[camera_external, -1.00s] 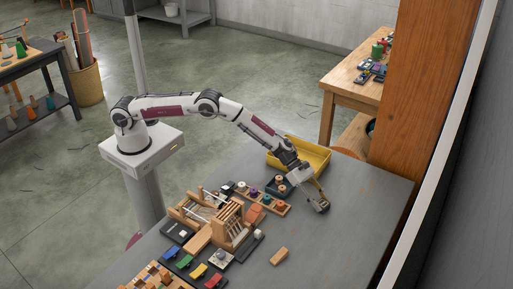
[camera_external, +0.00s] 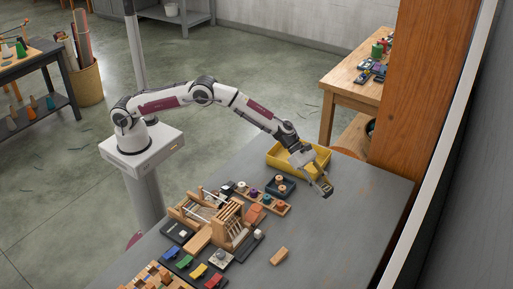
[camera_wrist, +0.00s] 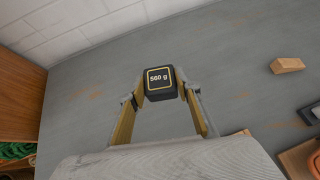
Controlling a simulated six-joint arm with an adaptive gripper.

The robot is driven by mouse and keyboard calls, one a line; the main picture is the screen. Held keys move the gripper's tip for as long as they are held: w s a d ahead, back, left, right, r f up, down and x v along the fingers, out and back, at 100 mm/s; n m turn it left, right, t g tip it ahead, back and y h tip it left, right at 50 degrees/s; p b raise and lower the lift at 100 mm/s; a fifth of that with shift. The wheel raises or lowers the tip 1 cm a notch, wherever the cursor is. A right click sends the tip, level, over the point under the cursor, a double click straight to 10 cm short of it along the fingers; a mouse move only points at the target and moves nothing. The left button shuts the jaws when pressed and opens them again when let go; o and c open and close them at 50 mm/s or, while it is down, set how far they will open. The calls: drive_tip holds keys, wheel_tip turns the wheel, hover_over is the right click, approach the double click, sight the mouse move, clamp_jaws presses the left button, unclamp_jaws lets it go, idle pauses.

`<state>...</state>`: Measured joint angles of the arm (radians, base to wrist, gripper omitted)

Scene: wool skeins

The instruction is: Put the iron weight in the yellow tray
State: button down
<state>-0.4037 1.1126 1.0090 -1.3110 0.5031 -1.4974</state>
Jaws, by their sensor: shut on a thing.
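The iron weight (camera_wrist: 159,83) is a dark block with a yellow-edged label reading "560 g" in the wrist view. My gripper (camera_external: 325,190) is shut on it, with one finger on each side, and holds it above the grey table. In the external view the weight is small and mostly hidden by the fingers. The yellow tray (camera_external: 323,166) stands at the far edge of the table, just behind and left of my gripper. Part of the tray is hidden by my wrist.
A wooden block (camera_external: 279,256) lies alone on the grey table (camera_external: 350,225). A dark tray with round pieces (camera_external: 280,186) and a wooden loom (camera_external: 230,224) stand left of my gripper. The table's right side is clear.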

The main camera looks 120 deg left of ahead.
drive_tip(key=shift+r, duration=0.75)
drive_tip(key=shift+a, duration=0.1)
drive_tip(key=s+a+r+n+y, duration=0.1)
drive_tip(key=s+a+r, duration=0.1)
drive_tip(key=s+a, duration=0.55)
drive_tip(key=s+a+r+n+y, duration=0.2)
drive_tip(key=s+a, duration=0.2)
drive_tip(key=a, duration=0.6)
drive_tip(key=s+a+f, duration=0.2)
drive_tip(key=s+f, duration=0.1)
drive_tip(key=s, duration=1.2)
drive_tip(key=shift+f+m, duration=0.2)
drive_tip(key=shift+m, duration=0.1)
drive_tip(key=shift+h, duration=0.3)
drive_tip(key=shift+f, duration=3.1)
